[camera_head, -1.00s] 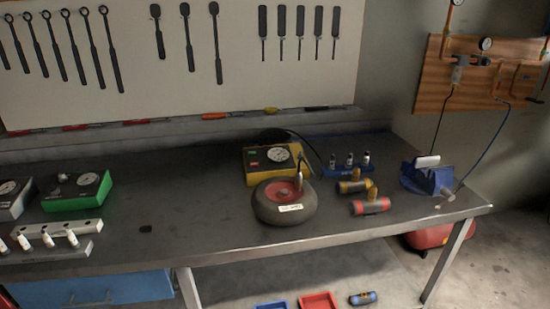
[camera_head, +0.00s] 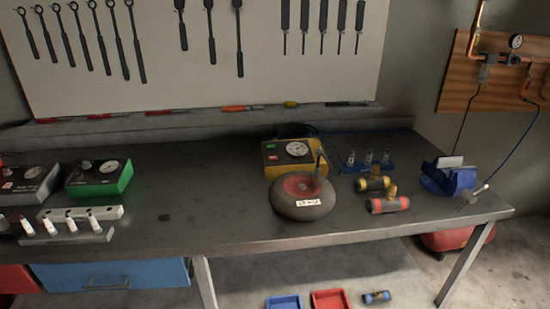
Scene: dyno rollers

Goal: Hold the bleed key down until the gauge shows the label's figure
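A dark round tyre-like roller (camera_head: 284,207) with a red hub lies on the bench, right of the middle. A white label (camera_head: 309,203) is on its front side; its figure is too small to read. A dark upright fitting stands on the hub (camera_head: 298,186). Behind it is a yellow box (camera_head: 271,158) with a round white gauge (camera_head: 297,149); its reading cannot be made out. I cannot tell which part is the bleed key. Neither of my grippers is in view.
A green gauge box (camera_head: 100,181) and a grey one (camera_head: 27,185) stand at left, behind a rack of white bottles (camera_head: 66,225). Red-and-yellow-banded cylinders (camera_head: 388,205), a blue vial rack (camera_head: 368,168) and a blue holder (camera_head: 448,179) stand at right. The bench middle (camera_head: 195,195) is mostly clear.

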